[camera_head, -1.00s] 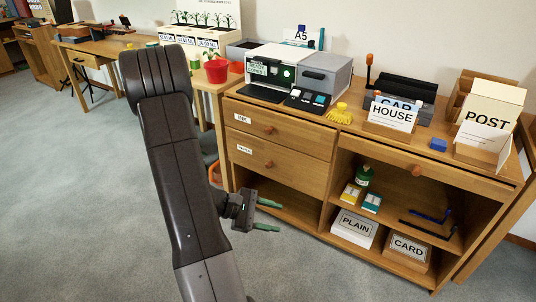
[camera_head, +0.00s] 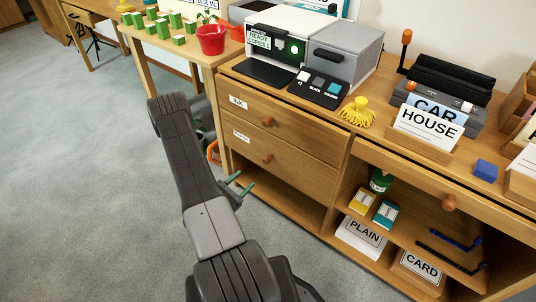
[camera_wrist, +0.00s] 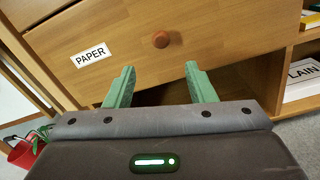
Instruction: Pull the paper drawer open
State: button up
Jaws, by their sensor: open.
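The paper drawer (camera_head: 266,156) is the lower of two wooden drawers at the cabinet's left, and it looks shut. Its PAPER label (camera_wrist: 90,55) and round orange-brown knob (camera_wrist: 161,40) show in the wrist view. The knob (camera_head: 267,158) also shows in the head view. My gripper (camera_head: 240,183) is in front of the cabinet, low and left of the knob. In the wrist view the two green fingers (camera_wrist: 161,82) are spread apart and empty. The knob lies ahead, beyond the fingertips and between their lines, not touched.
The upper drawer (camera_head: 275,121) has its own knob and looks shut. An open shelf space (camera_head: 275,195) is below the paper drawer. A printer (camera_head: 318,50) stands on top. A red pot (camera_head: 211,40) stands on the side table. The carpet at left is clear.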

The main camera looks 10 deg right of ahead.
aim_at(264, 161)
jog(key=b+x, duration=0.2)
jog(key=x, duration=1.1)
jog(key=shift+w+d, duration=0.15)
jog(key=shift+d, duration=0.1)
grip_shut()
